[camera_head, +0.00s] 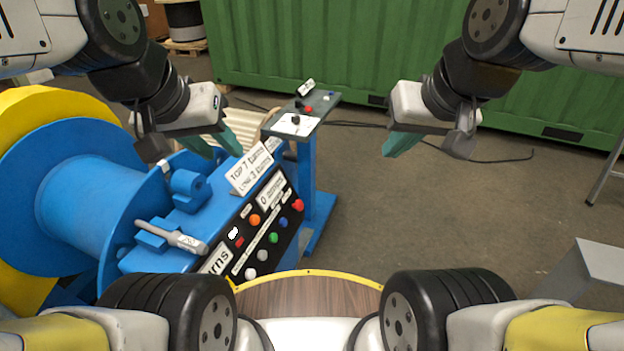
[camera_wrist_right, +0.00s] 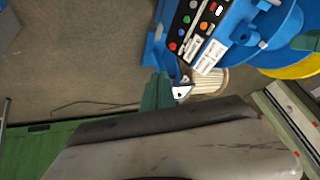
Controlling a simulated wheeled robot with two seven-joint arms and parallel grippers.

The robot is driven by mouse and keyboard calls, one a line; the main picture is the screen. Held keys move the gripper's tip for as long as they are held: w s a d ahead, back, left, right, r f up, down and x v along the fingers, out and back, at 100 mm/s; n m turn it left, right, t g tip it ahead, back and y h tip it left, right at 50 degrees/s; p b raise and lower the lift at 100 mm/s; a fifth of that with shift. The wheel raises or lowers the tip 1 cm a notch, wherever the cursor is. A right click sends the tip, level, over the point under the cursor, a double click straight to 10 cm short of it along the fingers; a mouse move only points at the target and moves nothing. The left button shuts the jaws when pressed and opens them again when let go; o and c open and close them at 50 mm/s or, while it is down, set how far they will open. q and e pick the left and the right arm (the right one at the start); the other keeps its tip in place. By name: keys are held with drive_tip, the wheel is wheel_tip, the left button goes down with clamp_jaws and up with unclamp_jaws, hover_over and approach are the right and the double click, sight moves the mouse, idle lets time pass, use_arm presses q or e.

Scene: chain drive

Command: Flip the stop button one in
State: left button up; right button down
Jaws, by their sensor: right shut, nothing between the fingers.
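The black control panel (camera_head: 262,232) on the blue machine carries several coloured buttons, and it also shows in the right wrist view (camera_wrist_right: 193,22). A red button (camera_head: 298,205) sits at its far right end. A smaller red one (camera_head: 239,242) is nearer its left end. Labels by the buttons are too small to read, so I cannot tell which is stop button one. My left gripper (camera_head: 215,146) hangs above and behind the panel, touching no button; its jaw opening is unclear. My right gripper (camera_head: 402,146) is shut and empty, well right of the panel.
A grey pedestal table (camera_head: 328,101) on a blue post stands behind the panel, with a red button (camera_head: 308,109) and other small controls. A blue drum (camera_head: 90,195) is at the left. A green container (camera_head: 390,50) closes off the back. The floor at right is mostly clear.

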sight(302, 205)
idle(0.3)
drive_tip(key=w+a+f+m+g+y, duration=0.25)
drive_tip(key=w+f+m, duration=0.25)
drive_tip(key=w+f, duration=0.35)
drive_tip(key=w+a+f+m+g+y, duration=0.25)
drive_tip(key=w+f+m+y, duration=0.2)
drive_tip(key=w+f, duration=0.35)
drive_tip(key=w+d+f+m+t+y, duration=0.1)
drive_tip(key=w+f+m, duration=0.2)
drive_tip(key=f, duration=0.4)
drive_tip(key=w+d+f+m+t+y, duration=0.1)
drive_tip(key=w+f+m+t, duration=0.1)
drive_tip(key=f+m, duration=0.4)
drive_tip(key=w+d+f+m+t+y, duration=0.1)
drive_tip(key=w+f+m, duration=0.4)
drive_tip(key=f, duration=0.5)
drive_tip(key=shift+d+f+t+y, duration=0.2)
drive_tip(key=shift+t+y, duration=0.1)
drive_tip(key=shift+y, duration=0.1)
drive_tip(key=shift+w, duration=0.1)
drive_tip(key=x, duration=1.4)
